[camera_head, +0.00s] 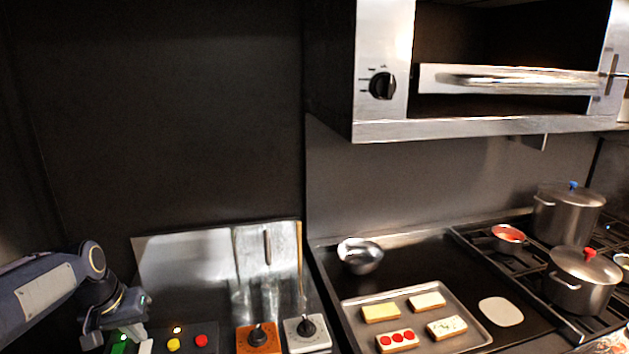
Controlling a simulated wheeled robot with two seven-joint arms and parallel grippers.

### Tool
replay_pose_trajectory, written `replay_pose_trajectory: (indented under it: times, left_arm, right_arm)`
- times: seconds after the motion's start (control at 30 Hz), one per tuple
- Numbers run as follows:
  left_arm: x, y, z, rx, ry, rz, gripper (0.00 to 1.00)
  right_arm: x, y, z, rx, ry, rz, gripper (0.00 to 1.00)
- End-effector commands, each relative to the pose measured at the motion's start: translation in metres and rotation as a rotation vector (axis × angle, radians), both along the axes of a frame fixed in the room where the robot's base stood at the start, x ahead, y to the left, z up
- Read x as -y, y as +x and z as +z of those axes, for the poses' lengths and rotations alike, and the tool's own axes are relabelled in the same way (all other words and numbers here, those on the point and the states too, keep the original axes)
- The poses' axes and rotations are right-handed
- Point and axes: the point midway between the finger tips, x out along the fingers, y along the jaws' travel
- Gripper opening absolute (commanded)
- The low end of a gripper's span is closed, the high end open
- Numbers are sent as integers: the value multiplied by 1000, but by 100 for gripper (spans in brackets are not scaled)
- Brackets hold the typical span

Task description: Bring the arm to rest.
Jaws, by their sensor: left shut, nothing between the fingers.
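My left arm comes in from the left edge, and its gripper (117,330) points down at the lower left. It is shut and holds nothing that I can see. It hangs over or just in front of a green button (119,341) and a white piece (146,346) at the left end of a dark control panel. I cannot tell whether the gripper touches them. My right gripper is not in view.
Beside the gripper are a yellow button (173,345), a red button (201,341), an orange knob box (258,341) and a white knob box (306,333). A tray (482,335) of toasts, a metal bowl (360,256) and pots (583,278) stand right, below a broiler (480,130).

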Motion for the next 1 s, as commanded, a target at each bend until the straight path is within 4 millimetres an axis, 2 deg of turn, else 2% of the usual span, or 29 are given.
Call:
replay_pose_trajectory:
  times: [0.03,0.1,0.2,0.3,0.4,0.5,0.67,1.0]
  left_arm:
    - [20,-25,13,40,-33,-13,0]
    - [47,-56,23,83,-71,-34,0]
    - [84,-102,29,140,-116,-68,0]
    - [118,-146,24,187,-147,-101,0]
    - [145,-181,12,224,-166,-126,0]
    - [162,-205,-1,248,-174,-142,0]
    - [174,-222,-13,263,-178,-154,0]
    - [174,-223,-14,263,-178,-154,0]
  right_arm:
    - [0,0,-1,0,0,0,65]
    - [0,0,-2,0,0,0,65]
    - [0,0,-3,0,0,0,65]
    - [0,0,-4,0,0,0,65]
    - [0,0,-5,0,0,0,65]
    - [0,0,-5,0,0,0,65]
    - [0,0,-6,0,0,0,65]
    - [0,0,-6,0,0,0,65]
